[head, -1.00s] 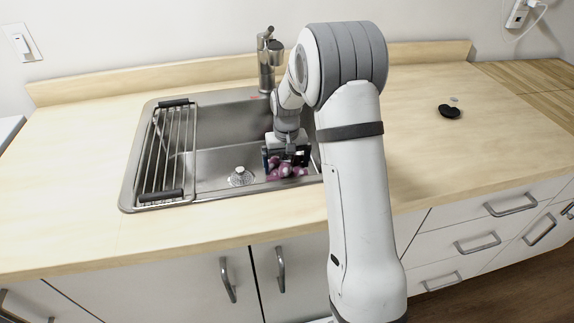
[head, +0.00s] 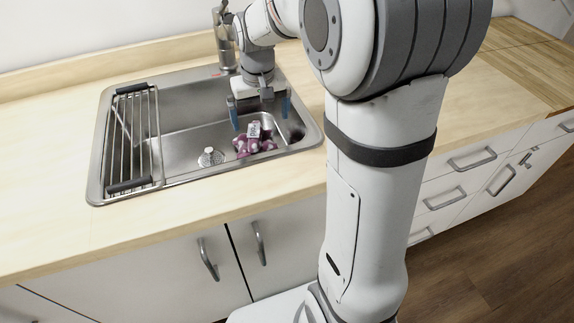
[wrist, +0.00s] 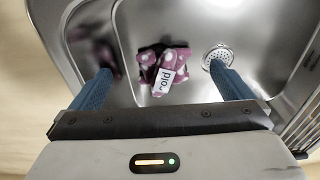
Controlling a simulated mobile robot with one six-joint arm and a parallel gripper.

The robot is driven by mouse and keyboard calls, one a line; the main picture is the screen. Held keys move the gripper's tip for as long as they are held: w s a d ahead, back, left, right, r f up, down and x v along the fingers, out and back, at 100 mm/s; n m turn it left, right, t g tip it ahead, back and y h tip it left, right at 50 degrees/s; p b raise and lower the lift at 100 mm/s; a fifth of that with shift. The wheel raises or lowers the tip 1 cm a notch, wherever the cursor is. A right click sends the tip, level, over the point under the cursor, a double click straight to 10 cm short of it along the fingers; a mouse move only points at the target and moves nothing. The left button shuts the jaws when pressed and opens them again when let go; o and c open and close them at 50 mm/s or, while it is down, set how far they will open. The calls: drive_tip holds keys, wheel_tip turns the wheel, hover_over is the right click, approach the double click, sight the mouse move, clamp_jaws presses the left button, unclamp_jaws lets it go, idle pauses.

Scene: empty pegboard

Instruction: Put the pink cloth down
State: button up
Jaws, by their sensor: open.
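The pink cloth (head: 256,147) has white dots and a white tag with dark lettering. It lies crumpled on the floor of the steel sink (head: 190,117), to the right of the drain. In the wrist view the cloth (wrist: 164,68) lies ahead of the fingers, between their lines and touching neither. My gripper (head: 259,112) is open and empty above the cloth, with its blue-padded fingers spread wide.
A wire drying rack (head: 133,138) spans the left side of the sink. The round drain (head: 210,157) is left of the cloth. The faucet (head: 224,40) stands behind the sink, close to my arm. The wooden counter (head: 50,150) is clear on the left.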

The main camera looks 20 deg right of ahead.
drive_tip(key=shift+t, duration=0.5)
drive_tip(key=s, duration=0.4)
drive_tip(key=s+r, duration=0.1)
drive_tip(key=s, duration=0.7)
drive_tip(key=shift+r, duration=0.4)
drive_tip(key=s, duration=0.2)
drive_tip(key=s+f, duration=0.1)
drive_tip(key=s, duration=0.4)
drive_tip(key=shift+s+d+f, duration=0.1)
drive_tip(key=shift+s+f, duration=0.2)
drive_tip(key=shift+s, duration=0.05)
